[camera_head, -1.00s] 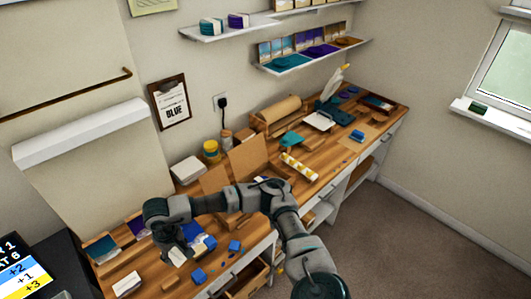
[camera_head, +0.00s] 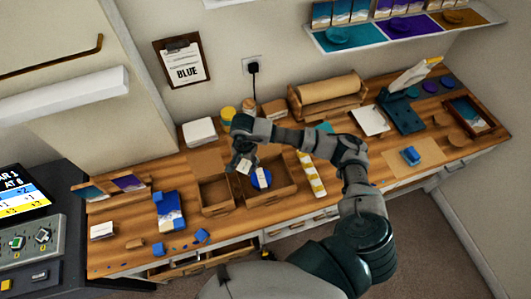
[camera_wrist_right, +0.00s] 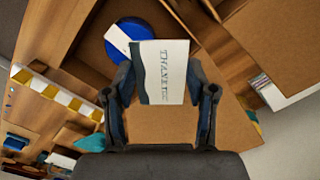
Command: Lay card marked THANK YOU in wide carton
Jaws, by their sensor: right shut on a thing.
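My right gripper (camera_head: 241,158) is shut on a white card (camera_head: 245,167) and holds it over the cartons. In the right wrist view the card (camera_wrist_right: 166,72) has a dark band on one side and lettering that reads THANK, with the rest hard to read. The wide carton (camera_head: 274,199) stands open on the bench, under and to the right of the card. A round blue piece (camera_head: 262,179) with a white label lies inside it and also shows in the right wrist view (camera_wrist_right: 128,40). My left gripper is out of view.
A narrower open carton (camera_head: 217,209) stands left of the wide one. A yellow-and-white patterned roll (camera_head: 313,176) lies to the right. A blue-and-white piece (camera_head: 170,212) and several blue bits lie to the left. An open drawer (camera_head: 205,262) juts out below the bench.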

